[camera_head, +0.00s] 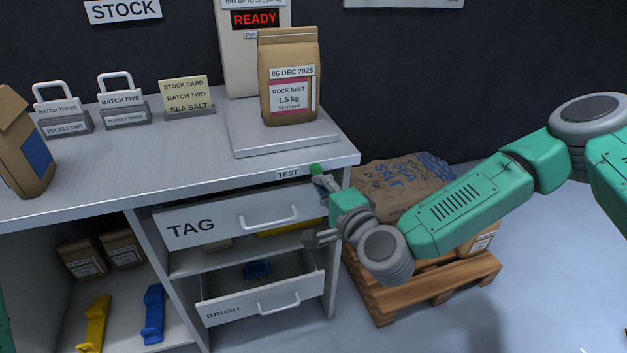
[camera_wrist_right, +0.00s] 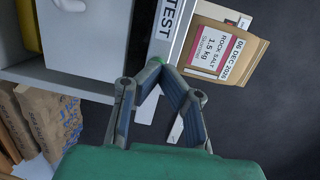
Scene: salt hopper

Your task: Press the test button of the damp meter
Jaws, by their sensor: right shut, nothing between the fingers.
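The damp meter (camera_head: 240,82) stands at the back of the counter, with a red READY display (camera_head: 255,19). A bag of rock salt (camera_head: 290,88) stands upright on its plate (camera_head: 290,142). The green test button (camera_head: 315,168) is at the counter's front edge, right of the TEST label (camera_head: 288,173). My right gripper (camera_head: 319,180) is shut and empty, its fingertips right at the button. In the right wrist view the fingertips (camera_wrist_right: 158,63) meet and partly cover the green button (camera_wrist_right: 160,59). I cannot tell whether the button is pressed in. My left gripper is not in view.
The TAG drawer (camera_head: 235,219) and the open BRUSH drawer (camera_head: 262,300) lie below the counter. A salt sack (camera_head: 390,180) rests on a wooden pallet (camera_head: 440,283) at right. Batch tags and a stock card (camera_head: 186,93) stand on the counter, left of the plate.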

